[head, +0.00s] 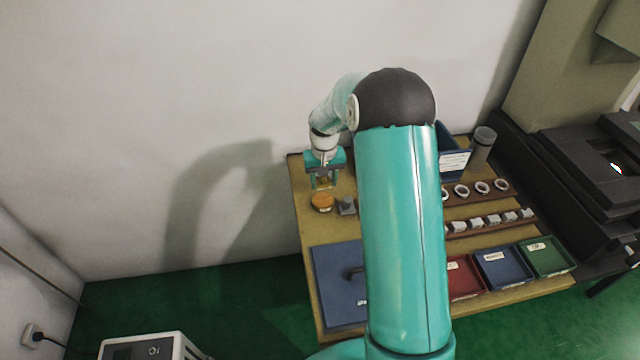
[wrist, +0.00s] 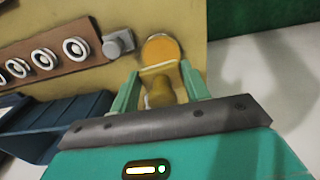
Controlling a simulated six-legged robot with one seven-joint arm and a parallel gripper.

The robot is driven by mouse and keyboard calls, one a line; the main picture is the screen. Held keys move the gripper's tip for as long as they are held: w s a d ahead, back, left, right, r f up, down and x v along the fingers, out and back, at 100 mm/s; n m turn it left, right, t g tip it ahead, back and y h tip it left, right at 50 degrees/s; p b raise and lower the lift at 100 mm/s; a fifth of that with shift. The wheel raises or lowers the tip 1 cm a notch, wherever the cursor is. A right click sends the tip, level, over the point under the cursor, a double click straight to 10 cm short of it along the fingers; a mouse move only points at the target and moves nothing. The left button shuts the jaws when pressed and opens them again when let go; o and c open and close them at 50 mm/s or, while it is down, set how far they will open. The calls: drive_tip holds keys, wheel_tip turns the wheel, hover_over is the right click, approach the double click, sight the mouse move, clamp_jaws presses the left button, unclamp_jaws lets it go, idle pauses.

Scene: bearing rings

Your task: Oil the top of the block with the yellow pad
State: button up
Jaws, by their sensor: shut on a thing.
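My gripper (head: 324,184) is above the far left corner of the wooden table. In the wrist view my gripper (wrist: 160,72) is shut on the yellow pad (wrist: 160,92), held by its amber grip between the two teal fingers. A round orange dish (head: 322,202) is on the table just below the gripper; it also shows beyond the fingertips in the wrist view (wrist: 160,47). The grey block (head: 346,206) stands right of the dish, and left of it in the wrist view (wrist: 118,43). Whether the pad touches the dish I cannot tell.
Wooden strips carry white rings (head: 461,190) and grey blocks (head: 492,221). Red (head: 466,291), blue (head: 502,283) and green (head: 545,272) trays line the front. A blue bin (head: 454,139) and grey cylinder (head: 482,146) stand behind. A blue board (head: 335,262) lies at front left. My arm hides the middle.

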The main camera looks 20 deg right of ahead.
sight(324, 202)
drive_tip(key=shift+w+d+f, duration=0.15)
drive_tip(key=shift+w+f, duration=0.05)
drive_tip(key=shift+w, duration=0.15)
drive_tip(key=shift+s+f, duration=0.1)
drive_tip(key=shift+s, duration=0.1)
drive_tip(key=shift+f, duration=2.75)
drive_tip(key=shift+f, duration=0.6)
drive_tip(key=shift+r, duration=3.55)
drive_tip(key=s+a+f+n, duration=0.1)
drive_tip(key=s+a+f, duration=0.1)
drive_tip(key=a, duration=0.4)
drive_tip(key=s+a+f+n, duration=0.1)
drive_tip(key=s+a+f, duration=0.1)
drive_tip(key=a+f, duration=0.2)
drive_tip(key=shift+a+f, duration=0.15)
drive_tip(key=shift+a, duration=1)
